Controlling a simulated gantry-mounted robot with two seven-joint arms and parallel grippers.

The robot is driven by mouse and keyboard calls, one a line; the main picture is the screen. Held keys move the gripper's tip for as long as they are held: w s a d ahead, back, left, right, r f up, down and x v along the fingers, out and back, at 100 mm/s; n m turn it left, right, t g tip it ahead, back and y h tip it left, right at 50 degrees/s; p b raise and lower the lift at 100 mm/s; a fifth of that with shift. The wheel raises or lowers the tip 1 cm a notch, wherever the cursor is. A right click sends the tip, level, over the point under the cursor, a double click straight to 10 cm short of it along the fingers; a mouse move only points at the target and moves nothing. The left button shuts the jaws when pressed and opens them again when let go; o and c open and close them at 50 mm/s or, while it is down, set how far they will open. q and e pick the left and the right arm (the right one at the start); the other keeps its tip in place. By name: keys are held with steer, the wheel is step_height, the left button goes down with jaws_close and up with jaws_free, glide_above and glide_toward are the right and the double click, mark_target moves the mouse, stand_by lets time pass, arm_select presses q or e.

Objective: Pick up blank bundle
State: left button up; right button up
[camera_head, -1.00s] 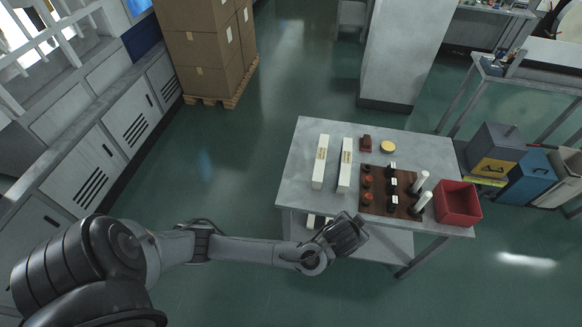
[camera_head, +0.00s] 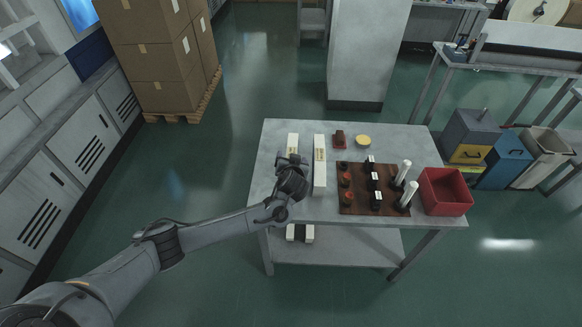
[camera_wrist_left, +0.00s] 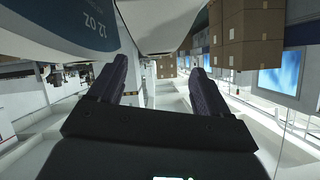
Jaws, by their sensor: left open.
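Two long white bundles with small labels lie lengthwise on the grey table (camera_head: 400,134). The right bundle (camera_head: 319,167) is in plain view in the head view. The left bundle (camera_head: 293,141) shows only its far end; my left gripper covers the rest. My left gripper (camera_head: 292,162) is over the table's left part, above or at the left bundle; contact cannot be told. In the left wrist view its two dark fingers (camera_wrist_left: 156,80) are spread with nothing visible between them. My right gripper is out of view.
A brown board (camera_head: 358,207) with dark and red pieces and two white cylinders stands right of the bundles. A red bin (camera_head: 445,191) is at the table's right edge. Floor left of the table is clear.

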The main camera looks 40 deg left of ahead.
mark_target(292, 146)
arm_select(q)
steer(key=shift+d+b+x, duration=0.2)
steer(key=shift+b+x, duration=0.6)
steer(key=shift+x, duration=1.95)
steer(key=shift+w+f, duration=0.1)
steer(key=shift+f, duration=0.1)
jaws_close()
steer(key=shift+r, duration=0.15)
